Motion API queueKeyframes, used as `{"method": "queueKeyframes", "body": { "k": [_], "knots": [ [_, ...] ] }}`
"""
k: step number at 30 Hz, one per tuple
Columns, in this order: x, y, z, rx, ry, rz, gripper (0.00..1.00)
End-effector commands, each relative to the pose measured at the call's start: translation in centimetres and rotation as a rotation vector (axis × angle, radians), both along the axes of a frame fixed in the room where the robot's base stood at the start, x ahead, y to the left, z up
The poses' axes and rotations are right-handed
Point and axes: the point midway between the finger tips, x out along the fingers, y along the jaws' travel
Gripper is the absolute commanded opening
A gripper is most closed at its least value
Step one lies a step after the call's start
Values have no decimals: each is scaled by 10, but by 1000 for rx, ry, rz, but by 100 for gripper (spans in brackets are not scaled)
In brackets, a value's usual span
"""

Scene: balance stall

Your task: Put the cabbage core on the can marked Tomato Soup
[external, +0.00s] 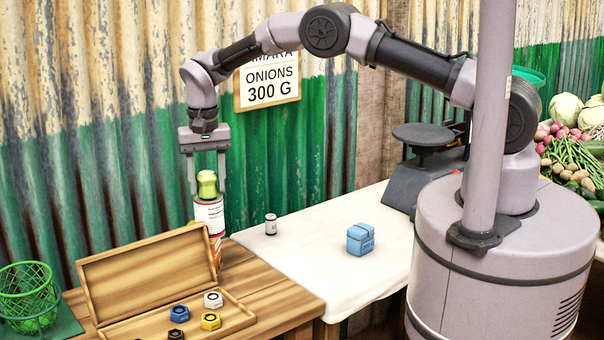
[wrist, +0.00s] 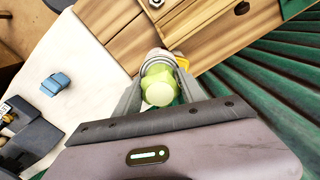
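The pale green cabbage core (external: 207,185) stands upright on top of a can with a white and red label (external: 209,216); the label's words are too small to read. The wrist view shows the core (wrist: 158,84) from above, with the can's rim (wrist: 153,58) just beyond it. My gripper (external: 207,190) points straight down over the can, with one finger on each side of the core. Narrow gaps show between the fingers and the core in the external view, so the gripper looks open.
An orange-yellow item (external: 216,246) stands close by the can. An open wooden box (external: 150,275) with several coloured hexagonal weights lies in front. A small tin (external: 270,225) and a blue block (external: 360,239) stand on the white cloth (external: 310,275), which is otherwise clear. A scale (external: 422,165) stands behind.

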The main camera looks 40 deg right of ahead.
Motion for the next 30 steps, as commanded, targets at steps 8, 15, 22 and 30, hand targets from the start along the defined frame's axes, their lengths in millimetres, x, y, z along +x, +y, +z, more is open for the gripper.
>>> {"method": "queueKeyframes", "body": {
  "k": [8,15,22,30],
  "knots": [
    [0,0,1,0,-1,0,60],
    [1,0,34,1,-5,1,60],
    [1,0,99,1,-3,0,60],
    [0,0,124,0,0,1,60]
  ]
}}
